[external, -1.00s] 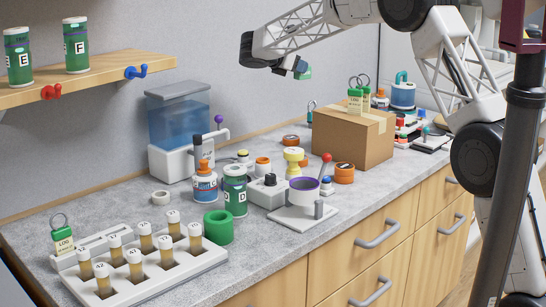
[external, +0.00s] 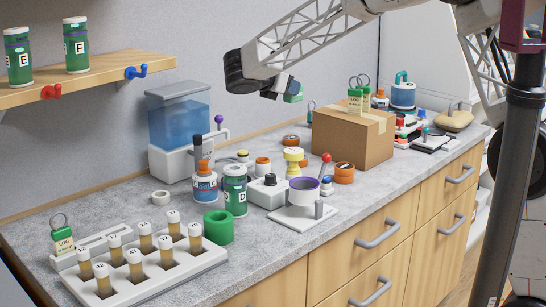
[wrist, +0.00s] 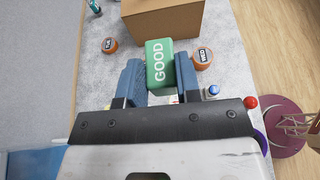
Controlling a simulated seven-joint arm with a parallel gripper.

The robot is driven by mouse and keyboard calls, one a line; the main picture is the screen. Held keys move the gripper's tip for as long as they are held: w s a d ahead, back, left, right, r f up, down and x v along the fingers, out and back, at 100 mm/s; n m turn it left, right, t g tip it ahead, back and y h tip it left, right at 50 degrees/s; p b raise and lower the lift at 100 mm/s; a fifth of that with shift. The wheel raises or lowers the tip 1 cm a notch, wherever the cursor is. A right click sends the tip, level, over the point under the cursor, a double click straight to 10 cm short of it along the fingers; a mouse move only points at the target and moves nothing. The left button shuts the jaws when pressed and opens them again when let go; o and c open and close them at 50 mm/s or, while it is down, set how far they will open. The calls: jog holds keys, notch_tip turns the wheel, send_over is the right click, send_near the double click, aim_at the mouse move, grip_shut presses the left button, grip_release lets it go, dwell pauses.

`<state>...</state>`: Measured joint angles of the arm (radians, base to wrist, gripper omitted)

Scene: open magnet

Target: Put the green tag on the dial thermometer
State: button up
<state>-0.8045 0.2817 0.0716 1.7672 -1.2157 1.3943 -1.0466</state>
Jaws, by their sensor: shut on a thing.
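The green tag (wrist: 158,62), a flat green piece with the white word "GOOD", is between the fingers of my gripper (wrist: 160,75) in the wrist view. My gripper (external: 287,91) is shut on it and holds it in the air, to the left of the cardboard box in the external view. The tag (external: 295,94) shows there as a small green shape. I cannot pick out the dial thermometer for certain in either view. A small teal-topped item (external: 311,112), partly hidden behind the box, is too small to identify.
Orange rolls (external: 344,173), a purple-lined cup with a red-knobbed lever (external: 304,190), bottles and a vial rack (external: 170,276) crowd the counter. A water tank (external: 178,125) stands at the back wall.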

jog(key=s, duration=0.3)
send_over(289, 152)
jog(key=shift+s+f, duration=0.2)
jog(key=shift+f, duration=2.4)
jog(key=shift+f, duration=2)
jog(key=shift+f, duration=2)
jog(key=shift+f, duration=0.15)
jog(key=o, duration=0.9)
